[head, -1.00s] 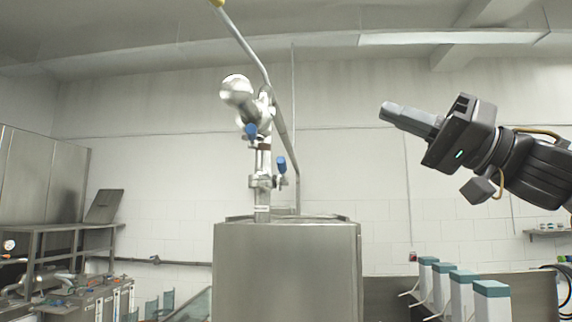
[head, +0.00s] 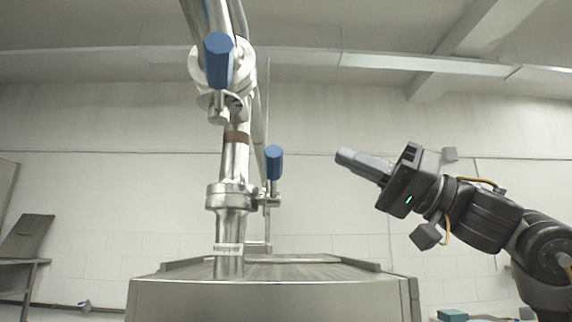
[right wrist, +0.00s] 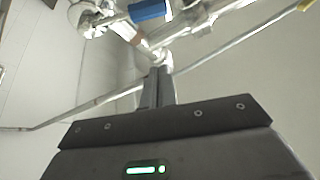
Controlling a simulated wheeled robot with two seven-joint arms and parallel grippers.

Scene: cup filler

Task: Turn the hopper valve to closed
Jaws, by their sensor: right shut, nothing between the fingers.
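A second blue grip (head: 218,60) sits higher on the pipework. My right gripper (head: 343,155) is to the right of the blue grips, shut and empty, pointing left and slightly up, apart from the pipes. In the right wrist view its closed fingers (right wrist: 156,88) point toward the pipework, with one blue grip (right wrist: 150,9) at the top edge. My left gripper is not in view.
The steel box (head: 270,298) fills the lower middle. A metal shelf (head: 22,262) stands at the far left. A teal-topped object (head: 452,315) shows at the bottom right. The space between my right gripper and the pipes is clear.

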